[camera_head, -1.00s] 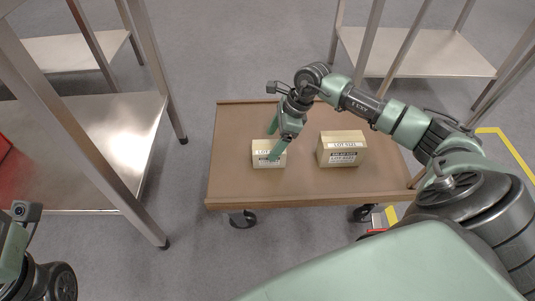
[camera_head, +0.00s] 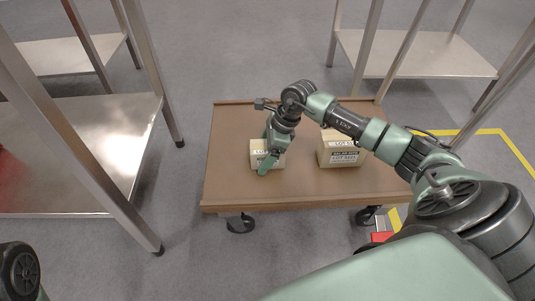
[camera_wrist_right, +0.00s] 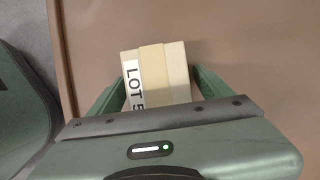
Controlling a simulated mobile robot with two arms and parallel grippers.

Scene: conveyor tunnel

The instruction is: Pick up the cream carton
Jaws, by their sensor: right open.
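A small cream carton (camera_head: 256,158) with a white lettered label stands on the brown cart top, left of the middle. A second, larger carton (camera_head: 341,157), also pale tan with a lettered label, stands to its right, partly behind my right arm. My right gripper (camera_head: 267,154) is down at the small carton, with one finger across its near face. In the right wrist view the small carton (camera_wrist_right: 155,72) sits between the two green fingers of the open right gripper (camera_wrist_right: 160,88). Whether the fingers touch it I cannot tell. My left gripper is out of view.
The brown cart top (camera_head: 230,185) is bare around the cartons and has low raised edges. A metal shelf rack (camera_head: 110,125) stands close on the left. Another rack (camera_head: 420,52) stands behind at the right. Yellow floor tape (camera_head: 515,150) runs at the right.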

